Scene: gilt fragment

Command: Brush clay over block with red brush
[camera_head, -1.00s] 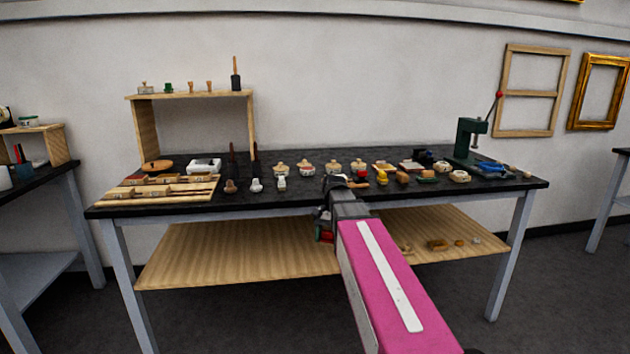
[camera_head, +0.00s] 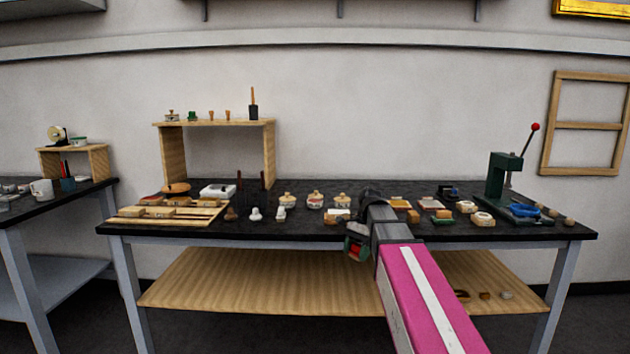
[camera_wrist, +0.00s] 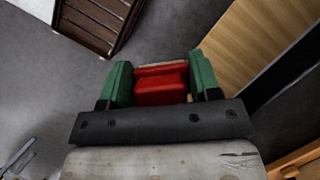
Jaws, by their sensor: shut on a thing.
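My gripper (camera_head: 356,243) is at the front edge of the dark-topped table, seen in the head view beside the end of my pink arm. In the wrist view, its two green fingers (camera_wrist: 160,68) are shut on a red thing (camera_wrist: 161,92) with a pale tan strip at its far edge. This looks like the red brush; its bristles cannot be made out. I cannot tell which are the task's clay and block.
The worktable (camera_head: 290,232) has a wooden lower shelf (camera_head: 255,280). A green press (camera_head: 500,178) stands at its right end, a wooden riser (camera_head: 172,155) at back left, and flat wooden strips (camera_head: 165,214) at front left. In the wrist view, a brown slatted crate (camera_wrist: 95,22) is on the floor.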

